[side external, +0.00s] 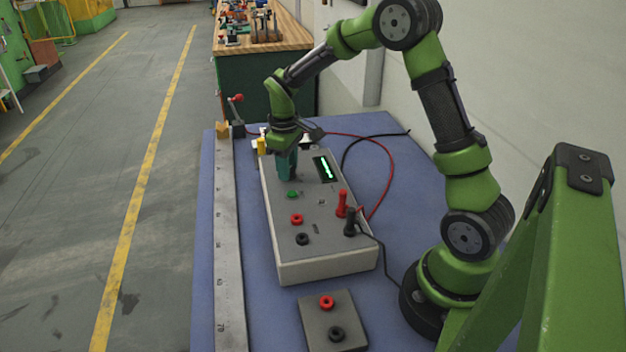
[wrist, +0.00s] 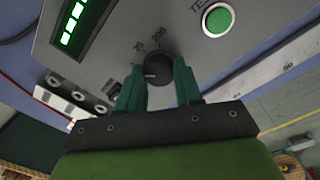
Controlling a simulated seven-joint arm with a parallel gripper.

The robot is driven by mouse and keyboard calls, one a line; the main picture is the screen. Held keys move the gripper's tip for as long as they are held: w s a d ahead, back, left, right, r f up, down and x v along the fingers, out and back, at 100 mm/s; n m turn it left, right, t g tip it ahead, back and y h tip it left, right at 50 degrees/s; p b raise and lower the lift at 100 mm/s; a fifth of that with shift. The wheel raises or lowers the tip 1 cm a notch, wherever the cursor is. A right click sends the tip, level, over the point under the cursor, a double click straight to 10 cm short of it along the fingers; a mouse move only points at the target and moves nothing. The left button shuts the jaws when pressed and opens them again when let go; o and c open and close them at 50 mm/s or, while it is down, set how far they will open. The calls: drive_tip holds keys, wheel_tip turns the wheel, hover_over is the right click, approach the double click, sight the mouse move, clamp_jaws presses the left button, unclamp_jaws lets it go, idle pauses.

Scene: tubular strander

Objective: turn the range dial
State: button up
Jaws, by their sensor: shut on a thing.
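The range dial (wrist: 158,68) is a round black knob with a pale pointer line, on the grey face of the meter box (side external: 318,245). In the wrist view the numbers 20 and 200 show beside it, and the pointer is turned to the left. My gripper (wrist: 159,84) has its two teal fingers on either side of the dial, shut on it. In the side external view my gripper (side external: 287,165) reaches down to the far part of the box and hides the dial.
A lit green display (side external: 325,169) and a green button (side external: 292,194) are near the dial. Red and black plugs (side external: 342,204) with cables stand on the box. A small grey box (side external: 332,320) with two sockets is in front. A long metal ruler (side external: 228,240) lies at left.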

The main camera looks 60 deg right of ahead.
drive_tip(key=shift+n, duration=0.3)
drive_tip(key=o, duration=1)
drive_tip(key=r, duration=1.7)
drive_tip(key=shift+s+a, duration=0.1)
drive_tip(key=shift+a, duration=0.3)
drive_tip(key=s+a+m+t+y, duration=0.1)
drive_tip(key=s+a+m+t, duration=0.1)
drive_tip(key=s+a, duration=0.2)
drive_tip(key=s+a+m+t, duration=0.2)
drive_tip(key=s+a, duration=0.2)
drive_tip(key=s, duration=0.4)
drive_tip(key=s+a+m+t+y, duration=0.1)
drive_tip(key=s+a+m+t, duration=0.1)
drive_tip(key=s, duration=0.5)
drive_tip(key=shift+a+f+m+t+y, duration=0.15)
drive_tip(key=shift+a+t, duration=0.15)
drive_tip(key=shift+a, duration=0.35)
drive_tip(key=shift+a+f+m+t+y, duration=0.15)
drive_tip(key=shift+a+t, duration=0.15)
drive_tip(key=shift+a, duration=0.3)
